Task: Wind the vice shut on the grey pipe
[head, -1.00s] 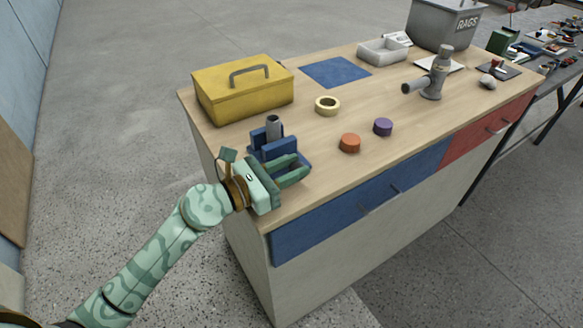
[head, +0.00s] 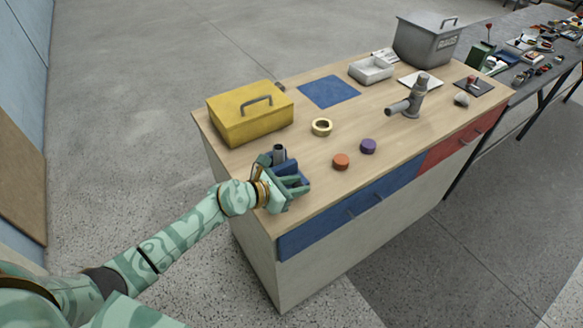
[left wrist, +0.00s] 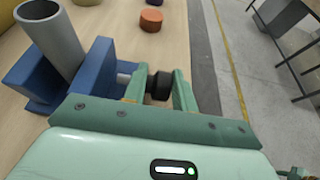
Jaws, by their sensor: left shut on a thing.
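The blue vice (head: 288,168) sits on the near left corner of the wooden bench top. It also shows in the left wrist view (left wrist: 97,62). A short pale screw leads from the vice to a black knob (left wrist: 160,86). My left gripper (head: 297,190) is beside the vice with its two green fingers shut on that knob. My right gripper is out of view.
A yellow toolbox (head: 250,111) stands behind the vice. A tape roll (head: 321,127), an orange puck (head: 341,161) and a purple puck (head: 368,146) lie on the bench. A grey pipe fitting (head: 409,98) stands farther right. The bench's front edge is close to the gripper.

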